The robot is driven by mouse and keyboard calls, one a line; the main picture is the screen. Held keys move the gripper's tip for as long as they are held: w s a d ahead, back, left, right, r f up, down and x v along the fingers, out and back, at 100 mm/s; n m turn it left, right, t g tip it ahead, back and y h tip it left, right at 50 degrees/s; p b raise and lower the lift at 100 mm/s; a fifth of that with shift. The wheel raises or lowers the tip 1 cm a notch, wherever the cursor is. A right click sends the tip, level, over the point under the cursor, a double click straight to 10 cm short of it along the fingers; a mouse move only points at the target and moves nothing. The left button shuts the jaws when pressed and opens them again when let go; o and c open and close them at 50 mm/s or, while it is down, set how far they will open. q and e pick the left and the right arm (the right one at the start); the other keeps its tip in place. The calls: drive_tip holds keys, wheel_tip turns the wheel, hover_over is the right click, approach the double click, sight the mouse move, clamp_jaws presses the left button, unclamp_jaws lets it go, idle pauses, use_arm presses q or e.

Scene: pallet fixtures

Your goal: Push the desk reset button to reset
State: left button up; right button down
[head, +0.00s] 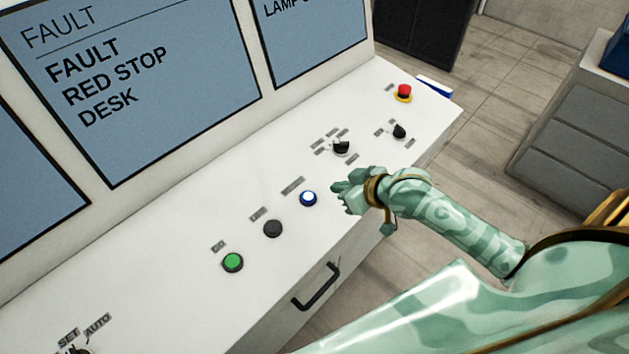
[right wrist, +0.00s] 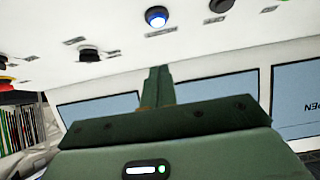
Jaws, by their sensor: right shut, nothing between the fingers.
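The blue button (head: 308,198) with a bright white centre sits in a row on the sloped white desk (head: 190,225); its small label is too blurred to read surely. It also shows in the right wrist view (right wrist: 156,17), at the top, beyond my fingertips. My right gripper (head: 338,190) is shut and empty, just right of the blue button in the head view; the fingers (right wrist: 157,75) show a gap to the button in the wrist view. The screen (head: 150,85) reads FAULT, RED STOP, DESK. My left gripper is not in view.
A black button (head: 272,229) and a green button (head: 232,262) lie to the left. Black selector knobs (head: 341,147) (head: 399,131) and a red stop button (head: 404,91) lie to the right. A drawer handle (head: 316,287) sticks out from the desk front.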

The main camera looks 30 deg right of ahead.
hover_over(306, 193)
drive_tip(key=s+d, duration=0.1)
drive_tip(key=s, duration=0.2)
wheel_tip(306, 193, down, 6)
drive_tip(key=shift+s+b, duration=0.15)
drive_tip(key=shift+b, duration=0.25)
wheel_tip(306, 193, down, 3)
drive_tip(key=shift+r, duration=0.2)
drive_tip(key=shift+w+f, duration=0.2)
drive_tip(key=shift+f, duration=0.5)
drive_tip(key=shift+f, duration=0.1)
